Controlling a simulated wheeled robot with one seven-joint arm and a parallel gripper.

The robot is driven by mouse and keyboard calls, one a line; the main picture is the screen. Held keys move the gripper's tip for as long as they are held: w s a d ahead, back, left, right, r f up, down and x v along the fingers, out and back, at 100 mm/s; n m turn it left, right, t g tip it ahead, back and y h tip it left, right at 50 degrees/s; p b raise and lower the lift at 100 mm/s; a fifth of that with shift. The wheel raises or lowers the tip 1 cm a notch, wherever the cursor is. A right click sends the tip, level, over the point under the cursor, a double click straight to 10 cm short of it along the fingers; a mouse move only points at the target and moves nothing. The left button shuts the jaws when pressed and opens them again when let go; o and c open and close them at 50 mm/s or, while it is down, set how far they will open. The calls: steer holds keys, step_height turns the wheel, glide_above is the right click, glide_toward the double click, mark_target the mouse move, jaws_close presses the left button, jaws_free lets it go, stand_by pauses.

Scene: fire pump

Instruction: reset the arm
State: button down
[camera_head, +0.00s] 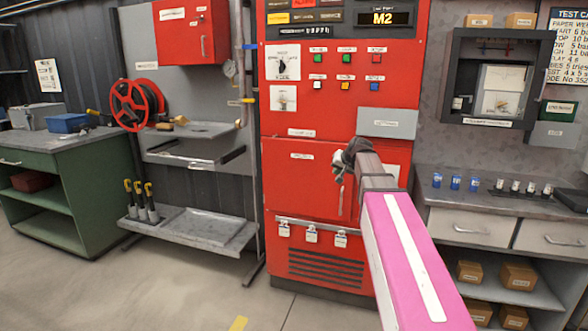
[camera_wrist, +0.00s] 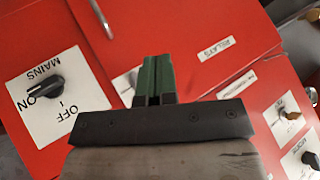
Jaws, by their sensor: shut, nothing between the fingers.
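My gripper (camera_wrist: 157,76) has two green fingers pressed together with nothing between them. In the head view my pink and white arm reaches up from the bottom right, and my gripper (camera_head: 352,152) is in front of the red cabinet (camera_head: 325,120), by its lower door. Contact with the door cannot be told. In the wrist view a black rotary mains switch (camera_wrist: 44,90) on a white plate marked ON and OFF lies left of the fingers. A relays label (camera_wrist: 216,48) lies to their right.
A green workbench (camera_head: 85,185) and a red hose reel (camera_head: 138,104) stand left. A grey counter (camera_head: 440,198) with blue cans (camera_head: 455,183) and drawers is at right, close to my arm. Cardboard boxes (camera_head: 518,275) sit below. Open floor lies at front left.

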steer(key=s+f+g+h, duration=0.2)
steer(key=s+f+g, duration=0.2)
steer(key=s+f, duration=1)
steer(key=s+d+f+n+g+h, duration=0.1)
steer(key=s+f+g, duration=0.3)
steer(key=s+f, duration=1.1)
step_height(320, 180, down, 5)
steer(key=shift+d+r+n+h, duration=0.15)
steer(key=shift+d+n+h, duration=0.15)
steer(key=shift+h, duration=0.3)
